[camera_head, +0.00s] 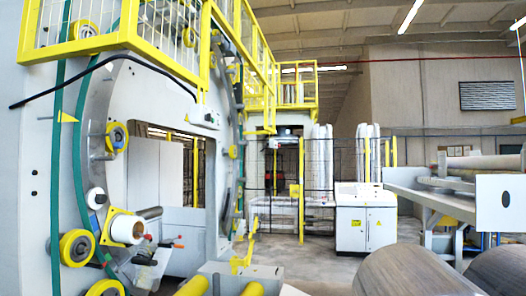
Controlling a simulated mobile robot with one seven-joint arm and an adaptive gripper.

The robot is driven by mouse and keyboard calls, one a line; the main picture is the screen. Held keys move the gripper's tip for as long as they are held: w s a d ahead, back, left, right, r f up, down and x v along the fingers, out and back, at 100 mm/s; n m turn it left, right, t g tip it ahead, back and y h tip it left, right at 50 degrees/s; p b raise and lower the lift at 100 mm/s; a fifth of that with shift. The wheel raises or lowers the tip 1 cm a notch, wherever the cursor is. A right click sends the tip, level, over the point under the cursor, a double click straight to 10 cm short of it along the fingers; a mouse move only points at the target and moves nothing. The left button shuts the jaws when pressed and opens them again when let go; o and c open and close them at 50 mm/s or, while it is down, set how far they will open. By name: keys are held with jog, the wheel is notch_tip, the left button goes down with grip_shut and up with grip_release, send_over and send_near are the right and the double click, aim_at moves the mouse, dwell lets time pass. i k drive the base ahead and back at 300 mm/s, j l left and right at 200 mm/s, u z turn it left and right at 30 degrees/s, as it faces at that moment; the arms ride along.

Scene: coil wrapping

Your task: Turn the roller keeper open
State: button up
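The coil wrapping machine's large white ring frame (30,180) fills the left side. A white film roll (127,229) with a yellow core end sits on the ring's lower left. A yellow bracket (107,226) stands beside the roll. Near it is a small grey mechanism (146,254) with red and orange knobbed ends. I cannot tell which of these parts is the roller keeper, or whether it is open. My gripper is not in view.
Yellow wheels (76,248) line the ring. Yellow rollers (194,286) lie at the bottom middle. Large grey coils (405,272) fill the lower right. A white cabinet (365,222) stands behind. Grey floor (320,265) shows clear in the middle. A yellow railing (85,42) runs overhead.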

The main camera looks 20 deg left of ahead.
aim_at(116, 146)
jog(key=i+l, duration=0.1)
jog(key=i, duration=0.45)
jog(key=i+l, duration=0.1)
jog(key=i, duration=0.5)
jog(key=i+u, duration=0.25)
jog(key=i, duration=0.3)
jog(key=i+l+u, duration=0.1)
jog(key=i+u, duration=0.15)
jog(key=i, duration=0.25)
jog(key=i+u, duration=0.2)
jog(key=u, duration=0.15)
jog(key=i+u, duration=0.2)
jog(key=u, duration=0.15)
jog(key=i+l+u, duration=0.2)
jog(key=u, duration=0.15)
